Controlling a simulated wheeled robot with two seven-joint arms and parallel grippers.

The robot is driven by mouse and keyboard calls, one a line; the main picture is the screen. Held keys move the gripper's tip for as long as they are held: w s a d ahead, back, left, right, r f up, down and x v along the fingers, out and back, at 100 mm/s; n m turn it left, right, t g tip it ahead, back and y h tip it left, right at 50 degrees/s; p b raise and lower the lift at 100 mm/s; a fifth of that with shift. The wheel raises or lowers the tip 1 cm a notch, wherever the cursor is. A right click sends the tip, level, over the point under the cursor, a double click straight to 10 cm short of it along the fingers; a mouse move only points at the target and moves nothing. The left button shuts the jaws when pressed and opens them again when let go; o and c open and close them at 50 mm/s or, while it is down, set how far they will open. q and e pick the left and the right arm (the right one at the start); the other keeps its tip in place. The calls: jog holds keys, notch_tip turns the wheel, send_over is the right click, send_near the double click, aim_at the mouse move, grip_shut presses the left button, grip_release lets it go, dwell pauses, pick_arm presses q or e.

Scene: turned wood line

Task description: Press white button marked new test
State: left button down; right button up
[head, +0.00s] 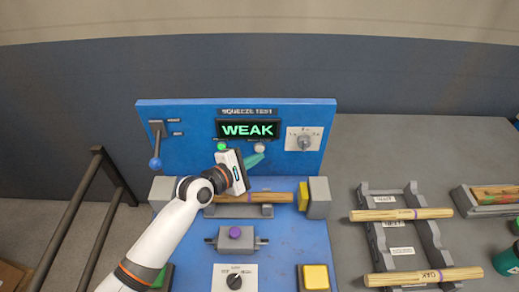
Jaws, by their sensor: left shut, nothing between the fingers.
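The white button (260,147) sits on the blue upright panel (180,115), below the display and right of a green button (222,146). Its label is too small to read. My left gripper (258,158) is shut and empty, its teal fingertips just below the white button. I cannot tell whether they touch it. My right gripper is out of view.
The display (247,130) reads WEAK under a SQUEEZE TEST sign. A dial (305,140) is at right, a blue-knobbed lever (155,162) at left. Below my gripper a wooden stick (275,197) lies between grey blocks. More sticks rest on a rack (430,240).

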pick_arm(q)
jog(key=shift+w, duration=0.25)
jog(key=shift+w, duration=0.35)
dwell(0.6)
dwell(0.3)
jog(key=shift+s+p, duration=0.6)
jog(key=shift+s, duration=0.2)
jog(key=shift+s+p, duration=1.6)
jog(key=shift+s, duration=0.9)
